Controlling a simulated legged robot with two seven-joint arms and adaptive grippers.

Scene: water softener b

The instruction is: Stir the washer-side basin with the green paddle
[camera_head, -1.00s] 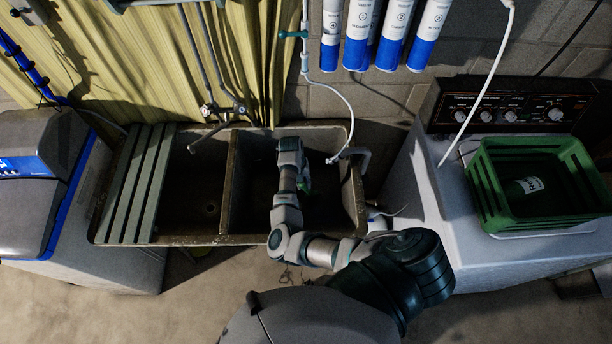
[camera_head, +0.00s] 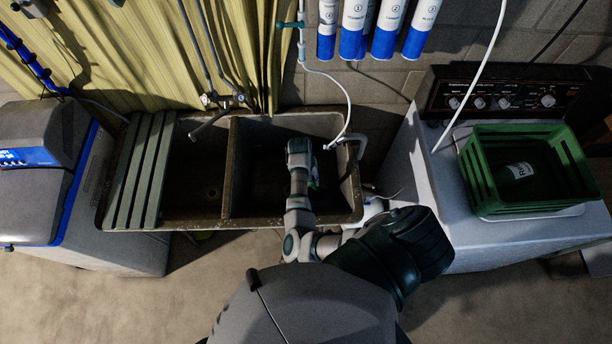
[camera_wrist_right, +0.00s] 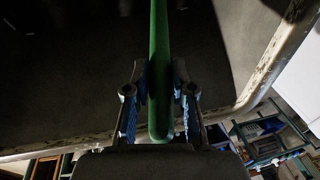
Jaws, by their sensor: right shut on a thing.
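The washer-side basin (camera_head: 340,203) is the right half of a worn double stone sink, beside the washing machine. My right arm reaches over its front edge. My right gripper (camera_head: 312,182) is down inside this basin in the head view, mostly hidden by my wrist. In the right wrist view my right gripper (camera_wrist_right: 160,100) is shut on the green paddle (camera_wrist_right: 159,50), with a blue-padded finger on each side of the handle. The paddle runs away from the fingers into the dark basin. Its far end is out of view. My left gripper does not show.
The washing machine (camera_head: 415,190) stands right of the sink, with a green crate (camera_head: 480,178) holding a bottle on top. A slatted board (camera_head: 150,170) covers the left of the other basin (camera_head: 200,185). A tap (camera_head: 215,118) and a white hose (camera_head: 345,105) hang behind.

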